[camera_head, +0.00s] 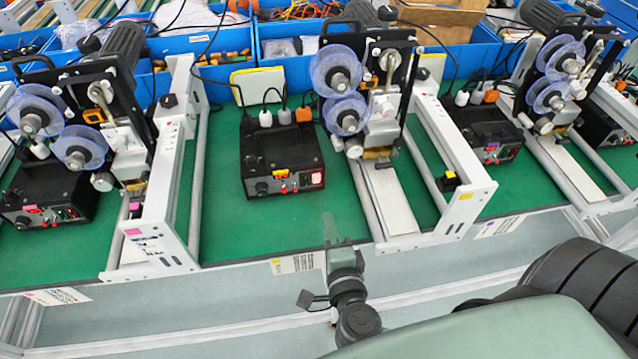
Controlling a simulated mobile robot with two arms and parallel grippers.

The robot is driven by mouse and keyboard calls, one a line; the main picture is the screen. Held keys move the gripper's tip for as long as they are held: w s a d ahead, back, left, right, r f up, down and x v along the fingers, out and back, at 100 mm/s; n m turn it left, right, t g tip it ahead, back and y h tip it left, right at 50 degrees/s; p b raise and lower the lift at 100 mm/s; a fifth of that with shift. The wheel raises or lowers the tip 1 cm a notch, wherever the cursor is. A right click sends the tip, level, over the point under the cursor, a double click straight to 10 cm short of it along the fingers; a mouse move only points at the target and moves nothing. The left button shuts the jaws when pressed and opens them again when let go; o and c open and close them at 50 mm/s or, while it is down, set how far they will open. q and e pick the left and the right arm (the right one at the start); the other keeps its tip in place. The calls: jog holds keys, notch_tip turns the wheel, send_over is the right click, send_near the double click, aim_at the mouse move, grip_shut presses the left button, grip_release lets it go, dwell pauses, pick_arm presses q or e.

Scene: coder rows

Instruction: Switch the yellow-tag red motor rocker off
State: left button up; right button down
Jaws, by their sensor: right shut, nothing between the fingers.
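The black control box (283,155) with a yellow tag (281,172) stands on the green bench top in the middle. A bright red rocker (316,178) glows at the right end of its front panel. Small red parts (289,188) sit below the tag, too small to read. My right gripper (329,222) is shut and empty. It points up the picture at the bench's front edge, below and slightly right of the box, apart from the rocker. My left gripper is not in view.
Another yellow-marked part (449,175) sits on the right frame (462,195). Green bench before the box is clear.

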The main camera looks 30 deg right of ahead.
aim_at(316, 175)
jog(key=x, duration=0.3)
jog(key=p+x, duration=0.1)
jog(key=x, duration=0.3)
jog(key=r+p+x, duration=0.1)
jog(key=x, duration=0.3)
jog(key=shift+w, duration=0.2)
jog(key=shift+w+d+r+p, duration=0.2)
jog(key=shift+r+p, duration=0.25)
jog(key=shift+p, duration=0.25)
jog(key=shift+w+f, duration=0.1)
jog(key=shift+f, duration=0.1)
jog(key=shift+a, duration=0.1)
